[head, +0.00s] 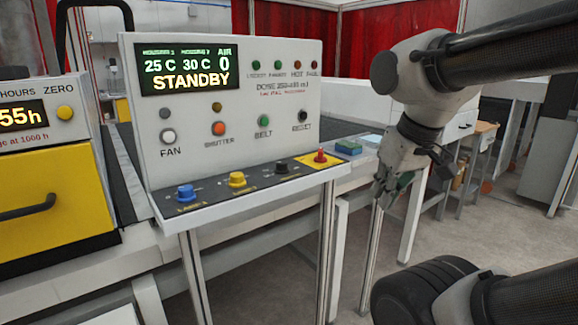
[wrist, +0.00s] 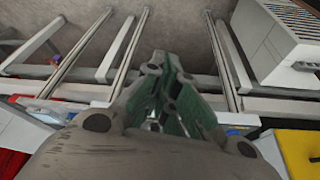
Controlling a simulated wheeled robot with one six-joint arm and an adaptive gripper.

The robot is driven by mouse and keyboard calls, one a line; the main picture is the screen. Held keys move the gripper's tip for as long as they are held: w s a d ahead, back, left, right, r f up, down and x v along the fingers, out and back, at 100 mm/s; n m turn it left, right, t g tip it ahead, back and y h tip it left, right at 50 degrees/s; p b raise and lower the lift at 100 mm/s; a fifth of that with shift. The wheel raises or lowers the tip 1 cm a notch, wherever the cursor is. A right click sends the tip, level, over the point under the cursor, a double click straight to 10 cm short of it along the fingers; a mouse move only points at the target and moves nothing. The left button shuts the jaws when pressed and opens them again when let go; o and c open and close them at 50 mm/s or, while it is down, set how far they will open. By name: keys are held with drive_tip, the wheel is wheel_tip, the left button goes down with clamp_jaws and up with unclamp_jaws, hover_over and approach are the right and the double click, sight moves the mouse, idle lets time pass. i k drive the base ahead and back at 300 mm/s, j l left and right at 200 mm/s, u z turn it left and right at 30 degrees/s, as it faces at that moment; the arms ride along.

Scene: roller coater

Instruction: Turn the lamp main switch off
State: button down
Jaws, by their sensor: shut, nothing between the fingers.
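The control panel (head: 235,110) is a grey box with a lit screen reading STANDBY. Its lower ledge carries a blue knob (head: 185,193), a yellow knob (head: 237,180), a black knob (head: 281,169) and a red knob (head: 320,155) on a yellow plate. The small labels by the knobs are too blurred to tell for sure which is the lamp main switch. My gripper (head: 383,198) is right of the panel, apart from the red knob, pointing down. In the wrist view, my gripper (wrist: 165,65) has its green-padded fingers together and empty.
A yellow-fronted cabinet (head: 50,180) with a dark handle stands left of the panel. A green and blue block (head: 348,147) lies right of the ledge. Metal posts (head: 327,250) stand below the ledge. Open floor (head: 290,290) lies in front. A vented white box (wrist: 285,45) shows in the wrist view.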

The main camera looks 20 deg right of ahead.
sight(320, 158)
drive_tip(key=i+l, duration=0.8)
drive_tip(key=l, duration=0.25)
drive_tip(key=k+z, duration=0.05)
